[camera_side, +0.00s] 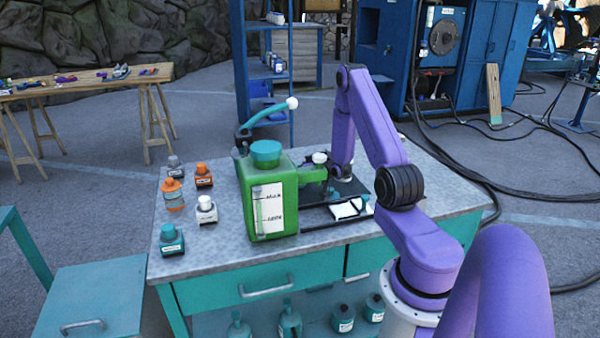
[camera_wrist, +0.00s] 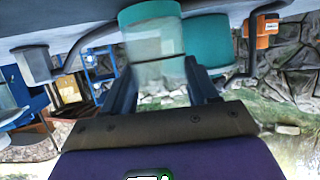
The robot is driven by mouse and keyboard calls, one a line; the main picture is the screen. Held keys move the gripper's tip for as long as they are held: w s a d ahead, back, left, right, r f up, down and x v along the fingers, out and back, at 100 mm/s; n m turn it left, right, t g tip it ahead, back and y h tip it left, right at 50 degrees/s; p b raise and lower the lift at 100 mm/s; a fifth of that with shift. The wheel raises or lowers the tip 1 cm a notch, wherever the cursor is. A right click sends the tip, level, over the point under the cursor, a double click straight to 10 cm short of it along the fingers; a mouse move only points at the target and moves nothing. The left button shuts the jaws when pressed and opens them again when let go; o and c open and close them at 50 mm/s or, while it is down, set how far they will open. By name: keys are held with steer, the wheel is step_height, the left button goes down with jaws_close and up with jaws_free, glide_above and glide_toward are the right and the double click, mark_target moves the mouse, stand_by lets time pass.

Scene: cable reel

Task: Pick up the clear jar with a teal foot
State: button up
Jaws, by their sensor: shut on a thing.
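The clear jar (camera_wrist: 152,72) with its teal foot (camera_wrist: 150,13) fills the top middle of the wrist view, which is upside down. My gripper (camera_wrist: 160,68) has its two dark fingers on either side of the jar and is shut on its clear body. The foot points toward the grey tabletop; I cannot tell whether it touches it.
The large green container (camera_side: 258,195) with a teal cap stands mid-table. Several small bottles, including an orange one (camera_side: 173,195), stand at left on the grey tabletop (camera_side: 215,240). A teal object (camera_wrist: 207,45) is close beside the jar. A dark tray with a white label (camera_side: 350,209) lies at right.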

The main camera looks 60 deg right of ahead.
step_height(320, 180, up, 23)
steer(key=shift+s+f+m+h, duration=0.15)
steer(key=shift+f+m+h, duration=0.05)
steer(key=shift+m+h, duration=0.1)
stand_by(0.6)
steer(key=shift+s+d, duration=0.1)
steer(key=shift+g, duration=0.3)
steer(key=m+g+h, duration=0.6)
steer(key=m+g, duration=0.1)
steer(key=m, duration=0.1)
glide_above(344, 212)
step_height(344, 212, down, 13)
steer(key=shift+h, duration=0.3)
steer(key=shift+f, duration=4.45)
